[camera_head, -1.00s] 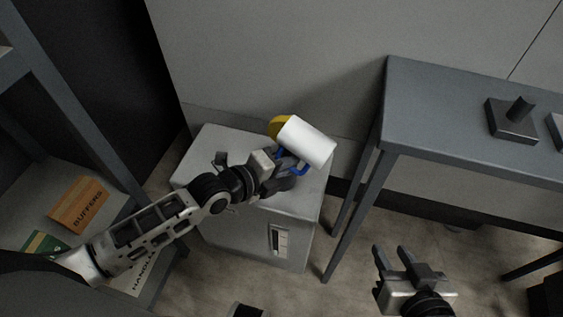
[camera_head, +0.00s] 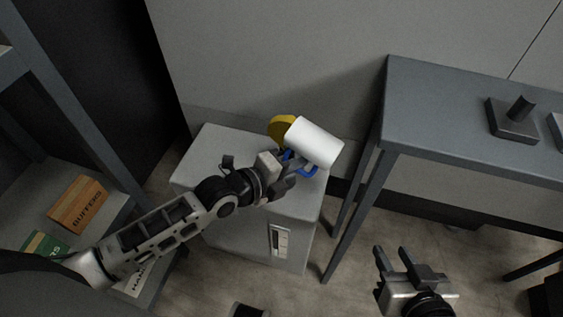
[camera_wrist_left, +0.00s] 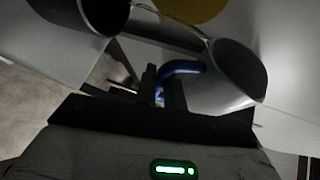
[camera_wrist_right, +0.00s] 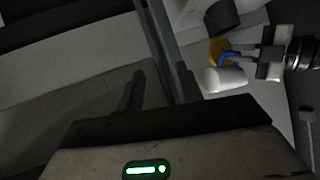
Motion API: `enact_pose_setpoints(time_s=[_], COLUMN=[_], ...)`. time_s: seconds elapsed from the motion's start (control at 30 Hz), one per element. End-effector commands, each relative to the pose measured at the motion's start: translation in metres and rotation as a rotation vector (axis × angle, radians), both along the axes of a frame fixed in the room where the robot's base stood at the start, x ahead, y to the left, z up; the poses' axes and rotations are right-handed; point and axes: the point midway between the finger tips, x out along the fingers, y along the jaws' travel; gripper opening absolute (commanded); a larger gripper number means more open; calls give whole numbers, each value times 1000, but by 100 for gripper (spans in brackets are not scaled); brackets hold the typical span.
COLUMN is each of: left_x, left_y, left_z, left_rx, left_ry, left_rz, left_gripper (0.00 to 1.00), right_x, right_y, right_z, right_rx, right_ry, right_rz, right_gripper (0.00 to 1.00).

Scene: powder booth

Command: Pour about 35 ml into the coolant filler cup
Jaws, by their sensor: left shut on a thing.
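My left gripper (camera_head: 282,180) is shut on the blue handle (camera_head: 304,168) of a white jug (camera_head: 315,142). The jug is tilted above the grey cabinet (camera_head: 213,150). A yellow disc (camera_head: 280,127) shows just beside it, partly hidden. In the left wrist view, the blue handle (camera_wrist_left: 185,68) is near the fingers, with a dark round opening to the right and a dark cylinder (camera_wrist_left: 103,14) at upper left. I cannot tell for sure which is the filler cup, nor whether liquid is flowing. My right gripper (camera_head: 397,258) is open and empty, low and to the right, away from the jug.
A grey table (camera_head: 430,100) stands at right, with a dark block with a post (camera_head: 514,118) on it. A shelf at left holds an orange box (camera_head: 77,205) and a green box (camera_head: 45,245). Open floor lies between cabinet and table.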

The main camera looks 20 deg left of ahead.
Motion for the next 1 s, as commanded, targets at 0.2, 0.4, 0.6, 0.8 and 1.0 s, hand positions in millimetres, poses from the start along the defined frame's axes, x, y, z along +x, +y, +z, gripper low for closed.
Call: enact_pose_setpoints(time_s=[0.2, 0.4, 0.6, 0.8, 1.0], left_x=[0, 1, 4, 5, 8], left_y=[-2, 1, 7, 11, 17], left_z=[1, 0, -1, 7, 4], left_rx=[-10, 99, 291, 362, 473], left_ry=[0, -24, -83, -103, -136], left_rz=[1, 2, -2, -2, -4], left_gripper=[0, 0, 0, 0, 0], right_x=[0, -1, -1, -2, -2], right_y=[0, 0, -2, -4, -6], right_z=[0, 11, 17, 27, 23], right_rx=[-1, 2, -11, -30, -55], right_ry=[-1, 2, 27, 34, 44], right_rz=[0, 0, -4, -3, 2], right_gripper=[36, 36, 36, 36, 36])
